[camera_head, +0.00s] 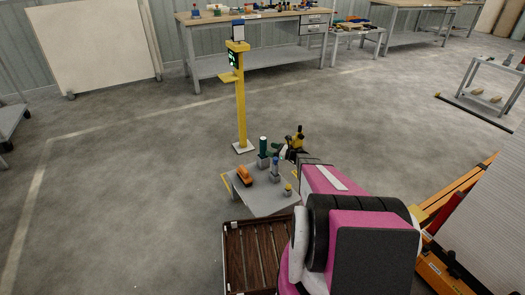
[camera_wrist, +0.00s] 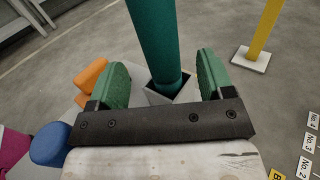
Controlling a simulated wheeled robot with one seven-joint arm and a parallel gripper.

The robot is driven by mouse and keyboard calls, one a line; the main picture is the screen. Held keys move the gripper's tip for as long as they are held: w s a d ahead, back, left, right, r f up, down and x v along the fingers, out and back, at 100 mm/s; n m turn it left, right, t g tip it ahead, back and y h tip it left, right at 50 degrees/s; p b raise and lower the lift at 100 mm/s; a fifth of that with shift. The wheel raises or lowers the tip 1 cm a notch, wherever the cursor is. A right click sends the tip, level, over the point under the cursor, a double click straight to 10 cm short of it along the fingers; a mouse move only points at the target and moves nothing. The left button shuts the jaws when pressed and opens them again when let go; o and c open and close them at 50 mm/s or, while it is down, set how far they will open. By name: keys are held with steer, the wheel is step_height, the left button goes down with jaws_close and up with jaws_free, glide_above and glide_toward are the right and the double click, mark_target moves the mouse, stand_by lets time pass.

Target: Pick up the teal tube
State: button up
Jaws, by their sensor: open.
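The teal tube (camera_head: 263,146) stands upright on a small grey table (camera_head: 262,204) in the head view. In the wrist view the teal tube (camera_wrist: 154,38) rises from a grey square holder (camera_wrist: 172,90). My gripper (camera_wrist: 162,60) is open, with a green-padded finger on each side of the tube in the picture. A gap shows between the tube and each finger, and nothing is held. In the head view my gripper (camera_head: 285,153) is just right of the tube, partly hidden by my arm. Its exact distance from the tube cannot be told.
An orange object (camera_head: 244,175), a blue-topped item (camera_head: 275,163) and a small yellow item (camera_head: 288,188) share the table. A yellow post (camera_head: 241,110) stands behind it. A brown slatted pallet (camera_head: 254,255) lies in front. Open floor extends left.

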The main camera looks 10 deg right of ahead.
mark_target(261, 146)
steer(key=shift+x, duration=3.55)
steer(key=shift+r, duration=0.1)
steer(key=c, duration=1.1)
